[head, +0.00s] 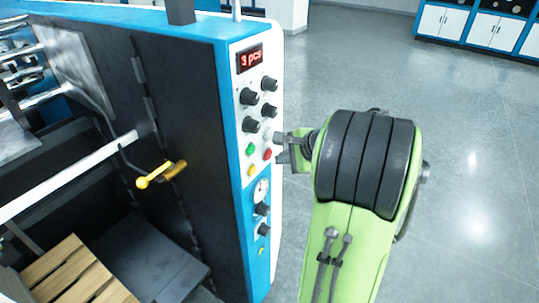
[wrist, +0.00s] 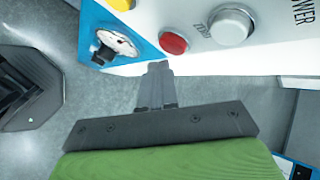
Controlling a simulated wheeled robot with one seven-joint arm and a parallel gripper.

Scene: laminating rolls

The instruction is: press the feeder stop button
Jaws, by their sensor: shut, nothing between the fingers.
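The control panel (head: 258,100) is a white face with a blue edge on the side of the machine. A round red button (head: 267,154) sits low on it, right of a green button (head: 250,148). The red button also shows in the wrist view (wrist: 173,43), beside a larger silver button (wrist: 232,25). No label reading feeder stop is legible. My gripper (wrist: 158,68) is shut and empty, its fingertips just below the red button in the wrist view. In the head view my gripper (head: 279,150) is right beside the panel; I cannot tell whether it touches.
A yellow button (head: 252,170) and a gauge (head: 261,190) are below. A yellow handle (head: 160,175) sticks out at left. The floor (head: 460,130) at right is open.

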